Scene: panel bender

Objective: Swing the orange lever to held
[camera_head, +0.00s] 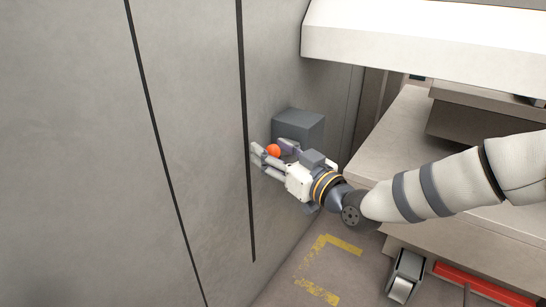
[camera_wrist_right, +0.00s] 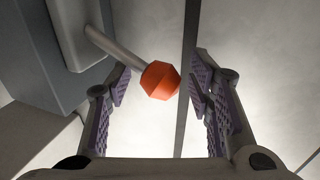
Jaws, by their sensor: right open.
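The lever's orange knob (camera_head: 273,151) shows beside a grey box (camera_head: 299,125) on the wall in the head view. In the right wrist view the orange knob (camera_wrist_right: 160,80) sits at the end of a grey rod (camera_wrist_right: 113,46), which comes from the box (camera_wrist_right: 45,60) at upper left. My right gripper (camera_head: 272,155) is open, with the knob between its fingers. In the right wrist view there is a gap on both sides of the knob between the purple pads of the right gripper (camera_wrist_right: 160,90). My left gripper is not in view.
A grey panelled wall (camera_head: 190,130) with dark vertical seams fills the left. A pale machine bed (camera_head: 395,140) and a white overhanging cover (camera_head: 430,45) stand at right. Yellow floor marks (camera_head: 335,243) lie below my right gripper, with open floor around them.

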